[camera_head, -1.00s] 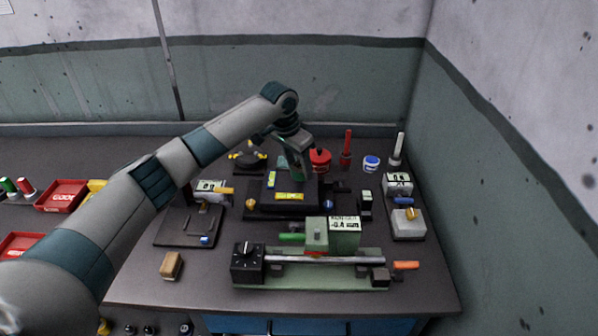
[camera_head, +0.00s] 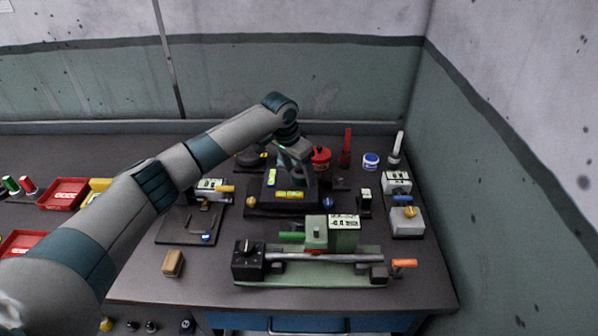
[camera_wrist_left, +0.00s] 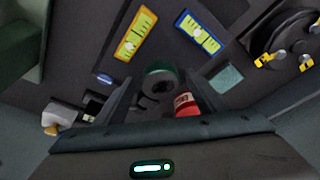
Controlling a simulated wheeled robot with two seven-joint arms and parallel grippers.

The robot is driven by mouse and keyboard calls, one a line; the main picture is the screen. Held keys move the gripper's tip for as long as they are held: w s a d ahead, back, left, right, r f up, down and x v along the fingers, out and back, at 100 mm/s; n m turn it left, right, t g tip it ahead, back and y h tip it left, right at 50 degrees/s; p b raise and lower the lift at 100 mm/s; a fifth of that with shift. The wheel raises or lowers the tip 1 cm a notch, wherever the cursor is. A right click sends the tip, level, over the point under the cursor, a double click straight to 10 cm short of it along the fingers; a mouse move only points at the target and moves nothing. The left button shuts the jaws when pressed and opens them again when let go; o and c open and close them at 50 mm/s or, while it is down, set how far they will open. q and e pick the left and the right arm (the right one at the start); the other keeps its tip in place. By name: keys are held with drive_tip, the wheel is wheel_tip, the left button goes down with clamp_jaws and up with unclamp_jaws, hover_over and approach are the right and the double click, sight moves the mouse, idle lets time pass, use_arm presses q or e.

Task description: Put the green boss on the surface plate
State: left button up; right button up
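The green boss (camera_wrist_left: 160,80) is a short dark green cylinder with a dark hole in its end. In the left wrist view it sits between the fingers of my left gripper (camera_wrist_left: 161,88). Gaps seem to show on both sides of it, so the fingers look open around it. The surface plate (camera_head: 258,203) is a dark block near the middle of the bench, with yellow-labelled pieces on it. In the head view my left gripper (camera_head: 298,165) is over the plate's back part, and the boss is hard to make out there. My right gripper is not in view.
A red pot (camera_head: 320,158) stands close behind the plate on the right. A green bench fixture (camera_head: 342,238) with a long bar is in front. A dark tray-like board (camera_head: 178,230) lies left of the plate.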

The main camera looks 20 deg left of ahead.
use_arm(q)
drive_tip(key=shift+r, duration=0.1)
drive_tip(key=shift+s+a+r, duration=0.1)
drive_tip(key=shift+a+r, duration=0.05)
drive_tip(key=shift+r, duration=0.5)
drive_tip(key=b+v, duration=0.2)
drive_tip(key=v, duration=0.8)
drive_tip(key=shift+r+b, duration=0.35)
drive_tip(key=shift+b, duration=0.05)
drive_tip(key=shift+r, duration=0.1)
